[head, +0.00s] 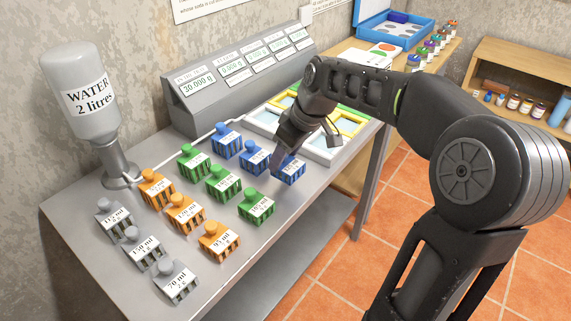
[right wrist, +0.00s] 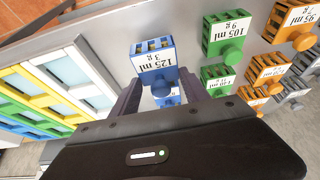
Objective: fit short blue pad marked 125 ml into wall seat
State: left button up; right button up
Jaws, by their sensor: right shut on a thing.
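My right gripper (right wrist: 152,82) is shut on a short blue pad (right wrist: 153,60) with a round knob, whose label reads 125 ml, 3 g. In the head view this blue pad (head: 291,171) is at the right end of the blue row, partly behind my fingers. I cannot tell whether it touches the table. Two other blue pads, one at the back (head: 227,141) and one in the middle (head: 256,158), stand beside it. Colored frames with pale panes (head: 345,124) lie beyond my right gripper; a blue frame (right wrist: 35,117) shows in the wrist view. I cannot pick out the wall seat. My left gripper is out of view.
Green (head: 221,183), orange (head: 185,213) and grey (head: 143,249) pads stand in rows on the grey table (head: 95,283). A water bottle (head: 80,90) stands at the left, and a display console (head: 235,85) behind. The table's front strip is clear.

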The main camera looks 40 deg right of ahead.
notch_tip(320, 180, up, 7)
jog(key=shift+f, duration=0.2)
jog(key=shift+a+f, duration=0.1)
jog(key=shift+f, duration=0.05)
dwell(0.5)
